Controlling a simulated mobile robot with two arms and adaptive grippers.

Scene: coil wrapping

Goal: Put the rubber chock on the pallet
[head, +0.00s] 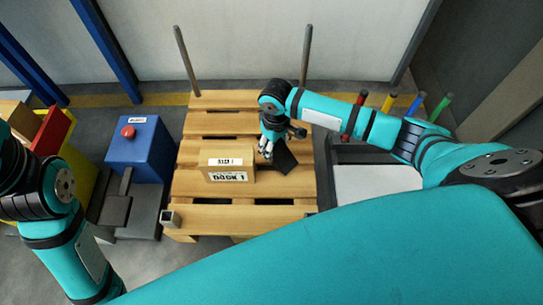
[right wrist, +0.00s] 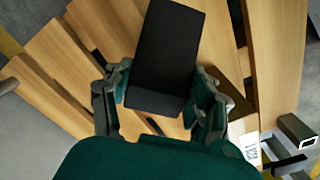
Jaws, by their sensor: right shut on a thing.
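The black rubber chock (head: 286,159) is a dark wedge-like block at the right half of the wooden pallet (head: 190,189). My right gripper (head: 267,153) is over the pallet and shut on the chock. In the right wrist view the chock (right wrist: 165,50) sits between the two fingers (right wrist: 160,100), with pallet slats behind it. I cannot tell whether the chock touches the slats. My left arm comes in at the left, but its gripper does not show.
A cardboard box (head: 228,175) marked dock 1 stands on the pallet, left of the chock. Two posts rise at the pallet's back corners. A blue pedestal (head: 140,150) with a red button stands left. Coloured posts (head: 415,105) stand right.

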